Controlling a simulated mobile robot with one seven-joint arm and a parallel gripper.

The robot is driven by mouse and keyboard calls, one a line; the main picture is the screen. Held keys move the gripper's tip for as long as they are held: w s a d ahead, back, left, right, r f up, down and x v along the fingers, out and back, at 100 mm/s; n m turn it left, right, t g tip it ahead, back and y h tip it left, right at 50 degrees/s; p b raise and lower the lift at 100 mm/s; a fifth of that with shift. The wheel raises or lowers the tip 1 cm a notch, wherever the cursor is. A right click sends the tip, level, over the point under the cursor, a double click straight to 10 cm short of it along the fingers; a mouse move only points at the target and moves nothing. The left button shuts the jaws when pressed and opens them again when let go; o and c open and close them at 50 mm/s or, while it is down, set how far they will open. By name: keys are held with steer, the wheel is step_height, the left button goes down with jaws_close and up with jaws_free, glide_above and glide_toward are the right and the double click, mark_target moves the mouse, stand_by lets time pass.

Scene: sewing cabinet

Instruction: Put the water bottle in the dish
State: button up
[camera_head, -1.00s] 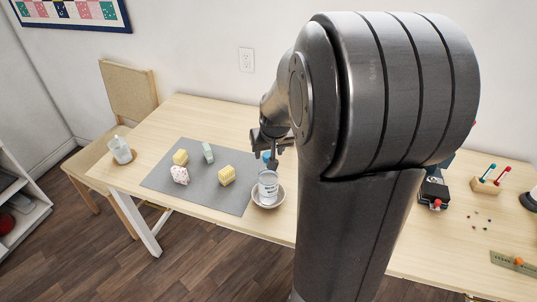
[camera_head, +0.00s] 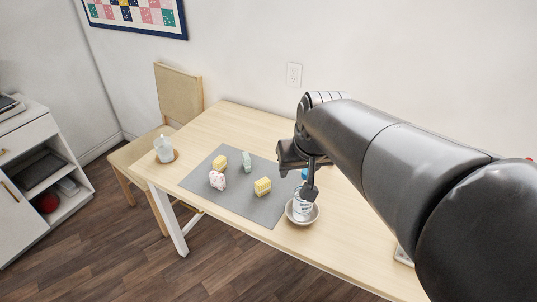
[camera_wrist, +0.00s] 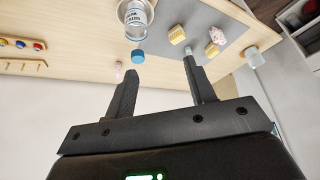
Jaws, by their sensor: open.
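The water bottle (camera_head: 302,205) has a white label with dark print and a blue cap. It stands, seemingly upright, in the small pale dish (camera_head: 315,214) near the table's front edge. In the wrist view the bottle (camera_wrist: 135,18) is at the top with its cap towards me, and part of the dish rim (camera_wrist: 121,12) shows. My gripper (camera_wrist: 158,68) is open and empty, its fingers apart from the bottle. In the head view my gripper (camera_head: 309,178) is just behind and above the bottle, and one finger hides part of it.
A grey mat (camera_head: 235,203) left of the dish holds two yellow blocks (camera_head: 262,187), a pink-white piece (camera_head: 217,180) and a pale green piece (camera_head: 247,162). A candle-like jar (camera_head: 164,150) stands at the table's left end. A chair (camera_head: 180,95) is behind it.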

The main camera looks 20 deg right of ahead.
steer(key=s+a+n, duration=0.1)
steer(key=s+a, duration=0.4)
steer(key=s, duration=0.4)
steer(key=shift+s+a+r+t, duration=0.15)
steer(key=shift+s+a+t, duration=0.05)
steer(key=shift+s+t, duration=0.1)
stand_by(0.7)
